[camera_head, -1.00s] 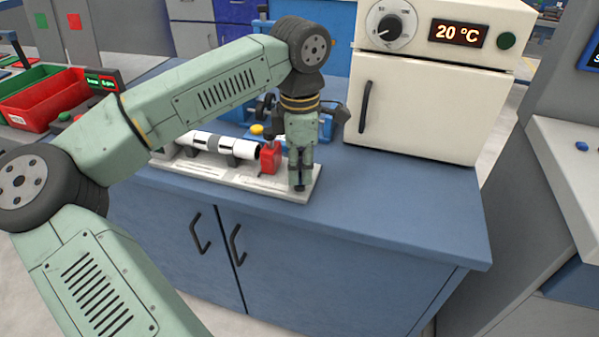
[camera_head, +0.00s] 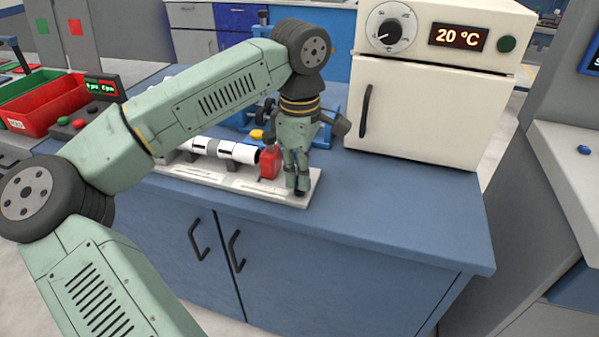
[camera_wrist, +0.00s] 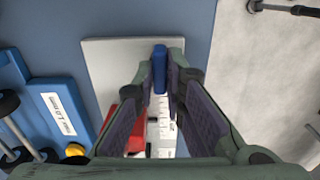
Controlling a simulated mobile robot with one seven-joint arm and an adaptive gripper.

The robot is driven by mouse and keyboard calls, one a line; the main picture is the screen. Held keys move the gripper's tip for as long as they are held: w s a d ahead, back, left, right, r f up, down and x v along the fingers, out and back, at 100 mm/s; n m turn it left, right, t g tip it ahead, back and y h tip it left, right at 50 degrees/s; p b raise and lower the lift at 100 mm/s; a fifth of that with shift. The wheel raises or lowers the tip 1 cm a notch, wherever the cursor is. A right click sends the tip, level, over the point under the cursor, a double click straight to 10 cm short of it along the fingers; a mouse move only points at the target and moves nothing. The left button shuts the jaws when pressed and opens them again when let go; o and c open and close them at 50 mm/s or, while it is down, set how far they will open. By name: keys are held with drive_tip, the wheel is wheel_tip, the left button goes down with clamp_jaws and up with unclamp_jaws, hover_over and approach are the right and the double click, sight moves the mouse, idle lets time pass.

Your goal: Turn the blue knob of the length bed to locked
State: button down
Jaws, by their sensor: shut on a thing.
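The length bed (camera_head: 232,183) is a pale plate on the blue bench, with a black-and-white banded pipe (camera_head: 222,148) lying along it. A red block (camera_head: 269,163) stands by the pipe's right end. My gripper (camera_head: 301,186) points down at the bed's right end. In the wrist view the blue knob (camera_wrist: 159,66) is a narrow upright bar between my fingertips, and my gripper (camera_wrist: 160,86) is shut on it. The red block (camera_wrist: 128,122) and a scale strip (camera_wrist: 162,128) show behind the left finger and between the fingers. The knob is hidden in the head view.
A cream oven (camera_head: 420,100) reading 20 °C stands right of the arm. A blue fixture (camera_wrist: 55,105) with a yellow knob (camera_wrist: 75,150) is beside the bed. Red and green bins (camera_head: 45,105) are at the left. The bench front right of the bed is clear.

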drive_tip(key=c, duration=1.7)
unclamp_jaws()
drive_tip(key=shift+o, duration=0.2)
drive_tip(key=shift+r, duration=0.1)
wheel_tip(320, 180, up, 12)
drive_tip(key=shift+d, duration=0.1)
